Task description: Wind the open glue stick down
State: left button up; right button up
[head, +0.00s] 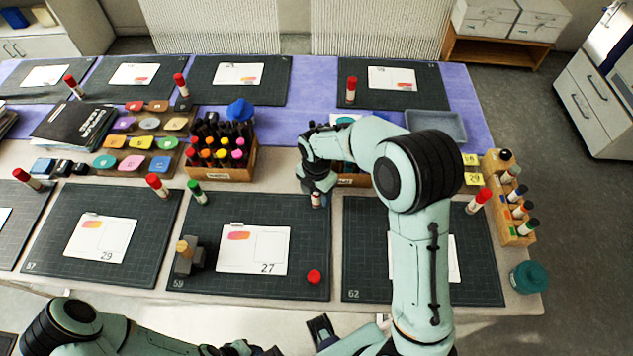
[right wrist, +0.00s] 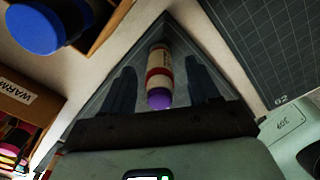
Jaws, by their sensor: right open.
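The open glue stick shows in the right wrist view (right wrist: 158,60) with a white and red body and a bare purple end facing the camera. In the head view only a small part of it (head: 316,201) shows below my right gripper (head: 317,187). My right gripper is open, with one finger on each side of the stick in the wrist view (right wrist: 161,80). A gap shows beside each finger. A loose red cap (head: 314,276) lies on the front middle mat (head: 200,283). My left gripper (head: 240,349) is partly visible at the bottom edge; its jaws are unclear.
A wooden box of markers (head: 222,173) stands left of my right gripper. A wooden rack of bottles (head: 505,210) and a teal jar (head: 529,277) stand at the right edge. A green-capped stick (head: 197,192) and a grey stand (head: 187,257) are on the left.

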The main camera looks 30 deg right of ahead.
jog(key=shift+f, duration=0.8)
jog(key=c, duration=1.1)
jog(key=o, duration=0.4)
jog(key=shift+c, duration=1.5)
